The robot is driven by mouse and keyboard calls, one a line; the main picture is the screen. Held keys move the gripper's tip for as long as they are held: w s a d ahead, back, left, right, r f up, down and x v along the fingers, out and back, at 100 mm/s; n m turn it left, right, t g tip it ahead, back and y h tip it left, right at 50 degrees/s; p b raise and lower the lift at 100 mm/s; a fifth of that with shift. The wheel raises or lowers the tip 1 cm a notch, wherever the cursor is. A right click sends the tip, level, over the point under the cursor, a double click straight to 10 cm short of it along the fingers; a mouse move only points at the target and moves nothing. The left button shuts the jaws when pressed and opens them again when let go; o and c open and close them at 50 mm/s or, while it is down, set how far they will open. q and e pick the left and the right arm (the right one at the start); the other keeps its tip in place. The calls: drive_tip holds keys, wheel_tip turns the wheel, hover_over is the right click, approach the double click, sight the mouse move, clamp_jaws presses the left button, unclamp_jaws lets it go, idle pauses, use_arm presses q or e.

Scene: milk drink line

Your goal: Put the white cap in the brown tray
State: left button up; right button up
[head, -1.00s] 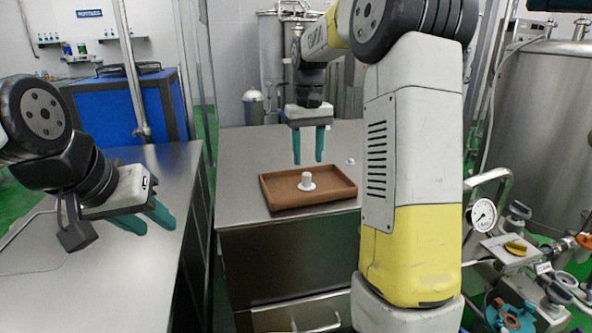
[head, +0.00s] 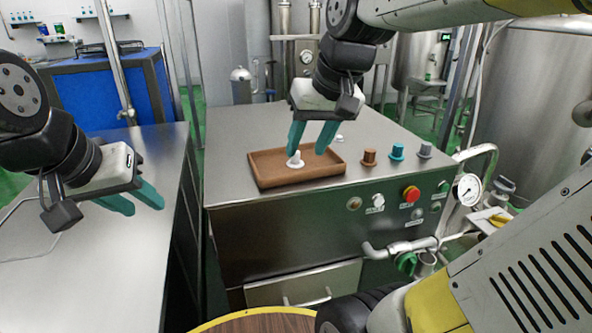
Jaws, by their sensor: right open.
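The brown tray (head: 258,172) lies on the steel cabinet top. A white cap (head: 295,163), with a wide flange and a narrower upright knob, sits inside it, left of the middle. My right gripper (head: 307,152) hangs over the tray with its teal fingers apart and nothing held between them. Its left fingertip overlaps the cap's top in the picture; I cannot tell whether they touch. My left gripper (head: 147,208) is open and empty over the left steel table, far from the tray.
A brown cap (head: 369,158), a teal cap (head: 397,152) and a grey cap (head: 425,150) stand right of the tray. Buttons (head: 410,194) and a pipe (head: 400,247) are on the cabinet front.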

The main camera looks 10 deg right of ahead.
drive_tip(key=s+a+f+t, duration=0.1)
drive_tip(key=s+f, duration=0.3)
drive_tip(key=s, duration=0.2)
drive_tip(key=shift+t, duration=0.3)
